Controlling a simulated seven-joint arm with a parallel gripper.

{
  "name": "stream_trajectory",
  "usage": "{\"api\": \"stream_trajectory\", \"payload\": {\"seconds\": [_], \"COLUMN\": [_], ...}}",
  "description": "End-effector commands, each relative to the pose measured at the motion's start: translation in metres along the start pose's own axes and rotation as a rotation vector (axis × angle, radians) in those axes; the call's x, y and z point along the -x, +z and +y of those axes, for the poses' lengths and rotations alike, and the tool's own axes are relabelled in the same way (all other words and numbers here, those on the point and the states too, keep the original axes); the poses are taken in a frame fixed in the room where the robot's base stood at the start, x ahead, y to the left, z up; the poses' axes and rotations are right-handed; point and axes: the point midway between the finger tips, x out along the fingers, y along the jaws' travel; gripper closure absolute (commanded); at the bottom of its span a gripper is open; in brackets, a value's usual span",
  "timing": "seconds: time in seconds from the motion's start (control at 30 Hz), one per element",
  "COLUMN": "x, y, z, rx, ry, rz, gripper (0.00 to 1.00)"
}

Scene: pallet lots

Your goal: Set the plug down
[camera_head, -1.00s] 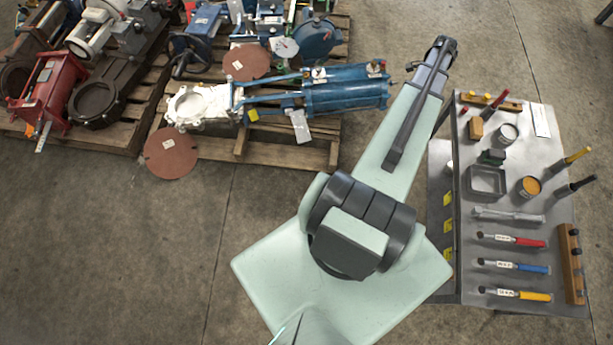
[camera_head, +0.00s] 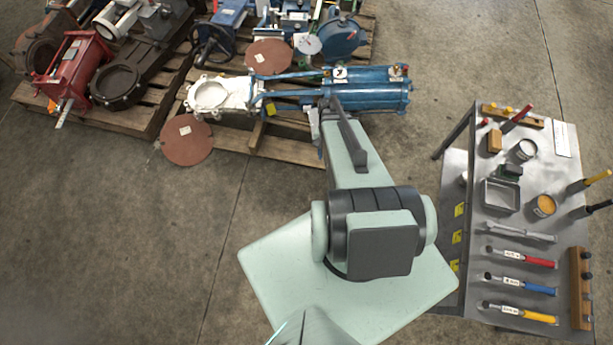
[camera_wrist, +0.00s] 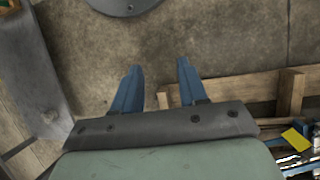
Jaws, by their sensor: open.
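My gripper (camera_wrist: 158,88) shows in the wrist view with its two blue fingers spread apart and nothing between them. Bare concrete floor lies behind the fingertips, with pallet wood to the right. In the head view my arm hides the fingers; the arm's far end is near the front edge of the pallet with the blue valve actuator (camera_head: 368,94). I cannot pick out the plug with certainty in either view. Small brass-coloured pieces sit in a wooden block (camera_head: 535,122) at the back of the metal table (camera_head: 470,215).
The table also holds a grey tray (camera_head: 500,195), tins, screwdrivers and several coloured-handled tools. A white valve body (camera_head: 212,96) and a red-brown disc (camera_head: 187,140) lie at the pallet on the left. The floor between pallet and table is clear.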

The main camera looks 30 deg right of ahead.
Motion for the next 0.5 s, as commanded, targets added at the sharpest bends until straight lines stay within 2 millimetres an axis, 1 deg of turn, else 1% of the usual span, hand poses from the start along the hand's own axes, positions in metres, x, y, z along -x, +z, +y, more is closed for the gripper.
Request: {"api": "stream_trajectory", "payload": {"seconds": [0.03, 0.17, 0.2, 0.33, 0.4, 0.5], "x": [-0.009, -0.03, -0.037, -0.056, -0.065, -0.077], "y": [0.021, 0.063, 0.076, 0.117, 0.138, 0.166], "z": [-0.008, -0.024, -0.027, -0.034, -0.034, -0.033], "rx": [0.058, 0.2, 0.243, 0.383, 0.456, 0.552], "ry": [0.02, 0.066, 0.08, 0.127, 0.152, 0.187], "rz": [-0.012, -0.038, -0.047, -0.075, -0.092, -0.114], "gripper": [0.58, 0.58, 0.58, 0.58, 0.58, 0.58]}}
